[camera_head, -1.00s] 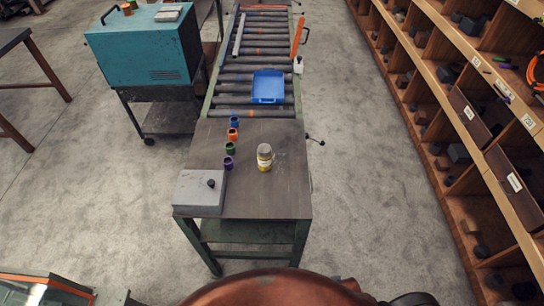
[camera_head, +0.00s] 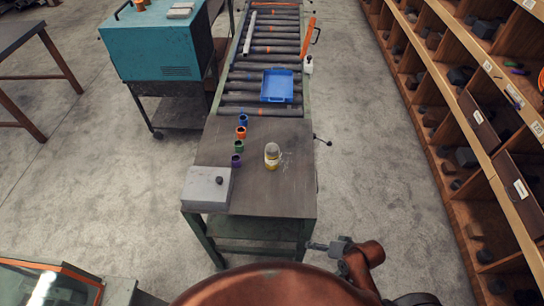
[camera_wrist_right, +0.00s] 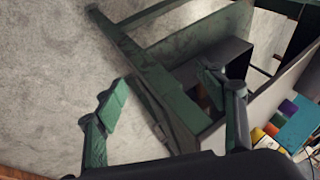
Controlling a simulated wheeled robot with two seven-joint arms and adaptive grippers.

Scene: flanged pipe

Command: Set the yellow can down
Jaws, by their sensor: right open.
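The yellow can (camera_head: 272,155), with a pale upper part and yellow at its base, stands upright on the dark tabletop (camera_head: 260,195), right of the small coloured cups. No gripper touches it. My right gripper (camera_head: 318,246) is low in the head view, off the table's front edge and well short of the can. In the right wrist view my right gripper (camera_wrist_right: 163,80) has its fingers wide apart with nothing between them. My left gripper is not in view.
Blue, orange, green and purple cups (camera_head: 239,146) line the table's left side. A grey box (camera_head: 205,190) with a dark knob sits at the front left. A blue tray (camera_head: 277,86) rests on the roller conveyor (camera_head: 265,45). Bare tabletop lies in front of the can.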

